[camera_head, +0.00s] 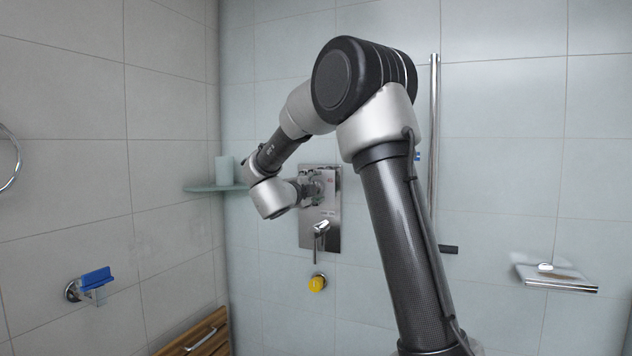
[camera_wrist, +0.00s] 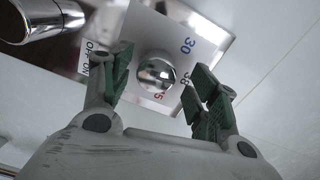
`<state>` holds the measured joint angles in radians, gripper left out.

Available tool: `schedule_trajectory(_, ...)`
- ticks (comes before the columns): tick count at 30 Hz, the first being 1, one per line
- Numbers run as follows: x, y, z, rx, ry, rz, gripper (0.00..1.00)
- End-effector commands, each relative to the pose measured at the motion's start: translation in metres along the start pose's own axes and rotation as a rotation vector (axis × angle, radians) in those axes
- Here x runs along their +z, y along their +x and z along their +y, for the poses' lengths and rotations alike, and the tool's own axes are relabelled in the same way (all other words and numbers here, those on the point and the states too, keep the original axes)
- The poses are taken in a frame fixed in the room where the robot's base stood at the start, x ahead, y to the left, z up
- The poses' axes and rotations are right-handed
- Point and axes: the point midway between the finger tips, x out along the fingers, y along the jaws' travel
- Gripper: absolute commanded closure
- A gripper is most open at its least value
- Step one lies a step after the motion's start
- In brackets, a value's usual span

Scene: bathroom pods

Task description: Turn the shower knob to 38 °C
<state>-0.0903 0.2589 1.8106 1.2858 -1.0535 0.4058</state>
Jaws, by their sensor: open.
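The shower knob (camera_wrist: 156,74) is a round, shiny chrome piece on a mirror-like control plate (camera_head: 308,236). In the wrist view the plate carries a blue 30 (camera_wrist: 187,46), a 38 (camera_wrist: 185,78) and a red, partly hidden number (camera_wrist: 160,95) around the knob. I cannot tell which mark the knob points to. My gripper (camera_wrist: 160,76) is open, with its green-padded fingers on either side of the knob; contact is not clear. In the head view my gripper (camera_head: 314,187) is at the plate's upper part and hides the knob.
A chrome lever (camera_head: 320,239) sits lower on the plate, near OFF/ON marks (camera_wrist: 93,54). A yellow cap (camera_head: 317,283) is below. A vertical rail (camera_head: 434,130) and soap dish (camera_head: 556,278) are right. A glass shelf (camera_head: 212,188) with a cup (camera_head: 224,169) is left.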

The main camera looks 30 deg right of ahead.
Motion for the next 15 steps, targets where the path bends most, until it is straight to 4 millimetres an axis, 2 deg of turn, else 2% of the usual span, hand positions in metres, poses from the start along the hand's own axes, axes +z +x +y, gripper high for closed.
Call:
schedule_trajectory(9, 0.000, -0.071, -0.002, -0.002, 0.001, -0.005, 0.40)
schedule_trajectory(15, -0.001, -0.100, -0.003, -0.002, 0.002, -0.003, 0.40)
